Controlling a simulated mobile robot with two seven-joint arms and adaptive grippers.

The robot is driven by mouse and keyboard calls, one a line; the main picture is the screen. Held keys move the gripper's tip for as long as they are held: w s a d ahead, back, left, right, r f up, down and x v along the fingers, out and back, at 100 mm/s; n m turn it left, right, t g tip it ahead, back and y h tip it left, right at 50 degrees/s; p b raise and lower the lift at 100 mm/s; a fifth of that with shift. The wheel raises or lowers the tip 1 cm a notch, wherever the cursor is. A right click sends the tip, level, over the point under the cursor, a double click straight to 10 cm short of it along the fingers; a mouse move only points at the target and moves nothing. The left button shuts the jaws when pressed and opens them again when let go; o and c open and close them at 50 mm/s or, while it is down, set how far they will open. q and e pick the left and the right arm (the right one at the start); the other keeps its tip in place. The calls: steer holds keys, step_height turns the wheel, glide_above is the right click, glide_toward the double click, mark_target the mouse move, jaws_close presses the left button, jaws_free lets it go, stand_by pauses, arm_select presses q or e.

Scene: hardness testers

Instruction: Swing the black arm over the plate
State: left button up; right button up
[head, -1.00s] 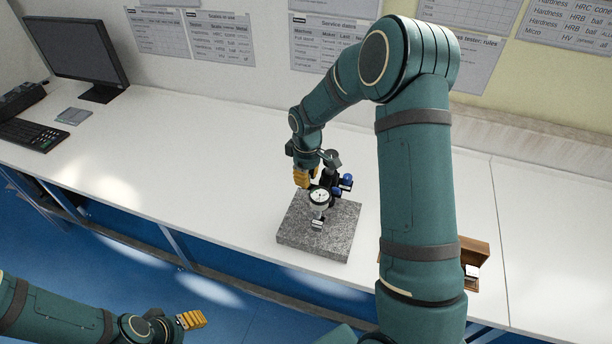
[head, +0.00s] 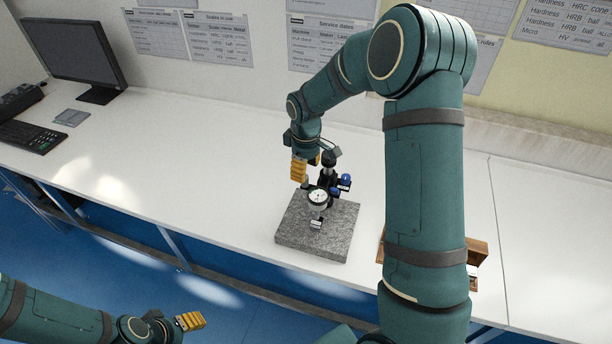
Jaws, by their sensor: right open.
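A grey granite plate (head: 296,232) lies on the white bench near its front edge. On it stands a black stand with blue knobs (head: 345,181), and a round white dial gauge (head: 318,197) hangs from its black arm (head: 326,188) over the plate. My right gripper (head: 304,176) is open, with yellow fingers pointing down just left of the stand and behind the gauge. It partly hides the black arm, and I cannot tell whether it touches it. My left gripper (head: 191,321) is low at the left, away from the bench; its opening cannot be made out.
A wooden box (head: 474,252) stands right of the plate, partly behind my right arm. A monitor (head: 76,55), a keypad (head: 30,137) and a small flat pad (head: 72,118) sit at the far left. The bench left of the plate is clear.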

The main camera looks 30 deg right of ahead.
step_height(320, 180, up, 8)
steer(key=shift+r, duration=0.15)
stand_by(0.6)
